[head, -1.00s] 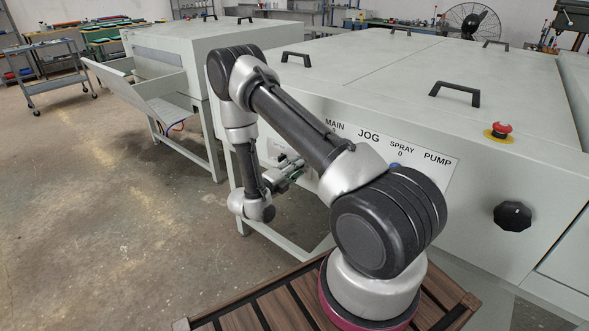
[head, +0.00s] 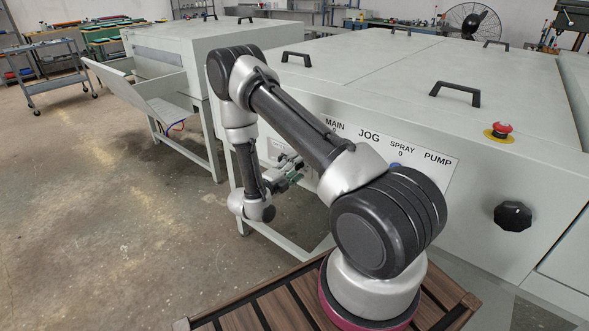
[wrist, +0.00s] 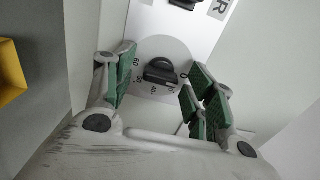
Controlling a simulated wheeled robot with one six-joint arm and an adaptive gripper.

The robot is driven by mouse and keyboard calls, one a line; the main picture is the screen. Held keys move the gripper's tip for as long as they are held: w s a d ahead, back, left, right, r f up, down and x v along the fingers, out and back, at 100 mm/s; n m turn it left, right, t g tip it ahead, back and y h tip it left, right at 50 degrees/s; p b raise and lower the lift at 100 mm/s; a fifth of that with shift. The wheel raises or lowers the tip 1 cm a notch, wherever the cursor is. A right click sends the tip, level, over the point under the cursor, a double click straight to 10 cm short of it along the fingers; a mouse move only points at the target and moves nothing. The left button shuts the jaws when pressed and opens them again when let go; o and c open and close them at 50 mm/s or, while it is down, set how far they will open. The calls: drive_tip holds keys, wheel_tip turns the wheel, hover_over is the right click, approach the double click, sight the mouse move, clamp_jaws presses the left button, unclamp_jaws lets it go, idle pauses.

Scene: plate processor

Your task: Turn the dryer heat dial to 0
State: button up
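The dial, a black knob (wrist: 160,72), sits on a white label panel with small numbers around it in the wrist view; a 60 shows at its left and a 0 at its right. I cannot tell which number it points to. My gripper (wrist: 160,88) is open, with green-padded fingers to the left and right of the knob and a visible gap to each side. In the head view my gripper (head: 287,173) is at the front face of the machine, partly behind my arm, and the dial is hidden there.
A second black knob (wrist: 184,3) is above the dial. A yellow-edged part (wrist: 12,75) is at the left of the wrist view. In the head view, a red stop button (head: 501,129) and a large black knob (head: 512,216) are on the machine at right. Open floor lies at left.

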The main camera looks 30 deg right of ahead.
drive_tip(key=v, duration=1.2)
idle(0.4)
